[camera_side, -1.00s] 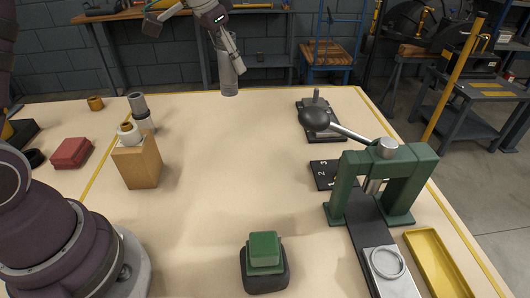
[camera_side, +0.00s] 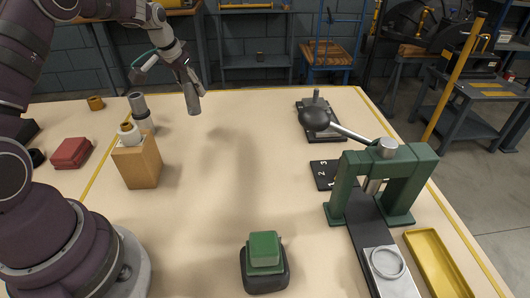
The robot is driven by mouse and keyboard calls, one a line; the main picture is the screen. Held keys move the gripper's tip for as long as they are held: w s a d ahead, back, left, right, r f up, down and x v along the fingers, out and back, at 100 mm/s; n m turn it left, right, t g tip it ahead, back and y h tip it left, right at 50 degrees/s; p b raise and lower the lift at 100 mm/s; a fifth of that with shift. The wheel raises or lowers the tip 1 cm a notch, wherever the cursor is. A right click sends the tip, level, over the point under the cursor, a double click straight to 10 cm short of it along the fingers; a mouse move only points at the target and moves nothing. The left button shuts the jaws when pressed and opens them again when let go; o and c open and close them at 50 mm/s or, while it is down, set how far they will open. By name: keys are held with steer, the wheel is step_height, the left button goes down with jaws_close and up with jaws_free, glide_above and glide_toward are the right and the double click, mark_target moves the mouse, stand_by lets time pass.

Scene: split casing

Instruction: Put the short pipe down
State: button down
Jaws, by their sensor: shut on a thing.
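My gripper (camera_side: 188,80) is shut on a short grey pipe (camera_side: 192,99) and holds it by its upper end. The pipe is slightly tilted and hangs over the back left part of the table, apart from other things. I cannot tell its exact height above the surface. The finger contact is small and partly hidden.
Left of the held pipe stand grey cylinders (camera_side: 138,104) and a wooden block (camera_side: 140,165) with a white ringed piece (camera_side: 128,132) on top. A red block (camera_side: 71,152) lies farther left. A green press (camera_side: 385,180) stands right. The table's (camera_side: 235,150) middle is clear.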

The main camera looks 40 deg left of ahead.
mark_target(186, 94)
step_height(186, 94, down, 6)
steer(key=shift+f, duration=0.25)
steer(key=shift+f, duration=0.1)
steer(key=c, duration=0.7)
jaws_free()
steer(key=shift+c, duration=0.2)
steer(key=v, duration=1.2)
steer(key=s+d+r+m, duration=0.1)
steer(key=s+d+r, duration=0.1)
steer(key=s+d, duration=0.5)
steer(key=s+d+r+m+t+h, duration=0.1)
steer(key=s+d+r+m, duration=0.1)
steer(key=s+d, duration=0.6)
steer(key=shift+d+r, duration=0.8)
steer(key=shift+d, duration=0.2)
